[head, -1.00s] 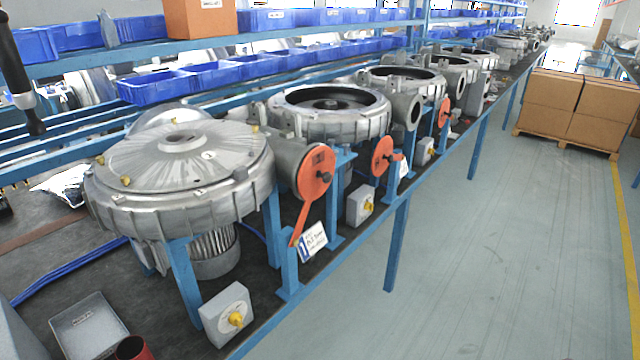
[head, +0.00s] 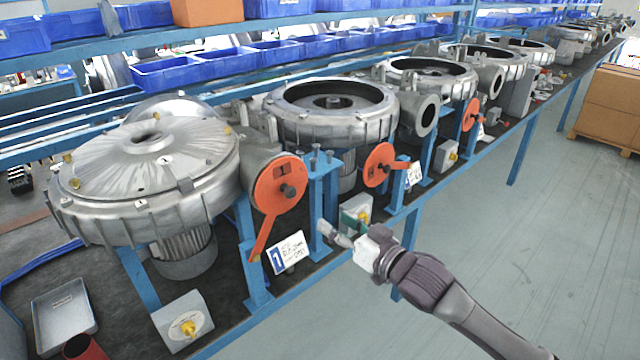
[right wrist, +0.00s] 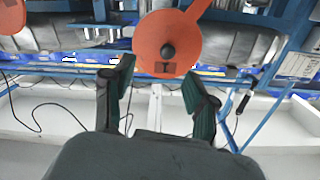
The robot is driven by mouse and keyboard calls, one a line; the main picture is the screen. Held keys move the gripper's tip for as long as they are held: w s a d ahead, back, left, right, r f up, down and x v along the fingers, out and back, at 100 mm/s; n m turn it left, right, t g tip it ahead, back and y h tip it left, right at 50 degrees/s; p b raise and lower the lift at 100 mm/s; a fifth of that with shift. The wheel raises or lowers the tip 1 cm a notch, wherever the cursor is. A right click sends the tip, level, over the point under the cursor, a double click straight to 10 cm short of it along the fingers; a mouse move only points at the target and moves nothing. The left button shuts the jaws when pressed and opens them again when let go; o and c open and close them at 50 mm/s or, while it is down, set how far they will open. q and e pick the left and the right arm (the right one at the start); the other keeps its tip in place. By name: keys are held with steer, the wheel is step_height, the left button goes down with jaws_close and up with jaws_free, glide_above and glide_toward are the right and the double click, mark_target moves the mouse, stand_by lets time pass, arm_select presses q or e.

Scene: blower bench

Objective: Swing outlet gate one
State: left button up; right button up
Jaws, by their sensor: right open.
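Outlet gate one is an orange disc (head: 277,186) with a dark hub on the outlet of the nearest blower (head: 150,165). Its orange lever (head: 262,238) hangs down and slightly left, beside a card marked 1 (head: 287,252). My right gripper (head: 337,225) is open and empty, to the right of the lever and apart from it. In the right wrist view the gate disc (right wrist: 165,43) shows beyond and between the open fingers (right wrist: 160,85), with its lever (right wrist: 197,8) running to the top edge. My left gripper is not in view.
A second orange gate (head: 379,165) is on the neighbouring blower (head: 330,115). A blue post (head: 323,190) stands between gate one and my right gripper. A grey box with a yellow knob (head: 183,320) sits at the bench front. The aisle floor (head: 500,260) is clear.

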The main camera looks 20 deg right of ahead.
steer(key=a+r, duration=0.1)
steer(key=r, duration=0.1)
steer(key=p, duration=0.2)
glide_toward(293, 193)
steer(key=w, duration=0.2)
steer(key=x, duration=0.3)
steer(key=p+x, duration=0.1)
steer(key=x, duration=0.1)
steer(key=p+x, duration=0.1)
steer(key=x, duration=0.2)
steer(key=shift+w+a, duration=0.25)
steer(key=shift+a, duration=0.2)
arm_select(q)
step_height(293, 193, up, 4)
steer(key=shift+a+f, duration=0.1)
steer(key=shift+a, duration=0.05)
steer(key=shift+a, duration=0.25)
arm_select(e)
jaws_close()
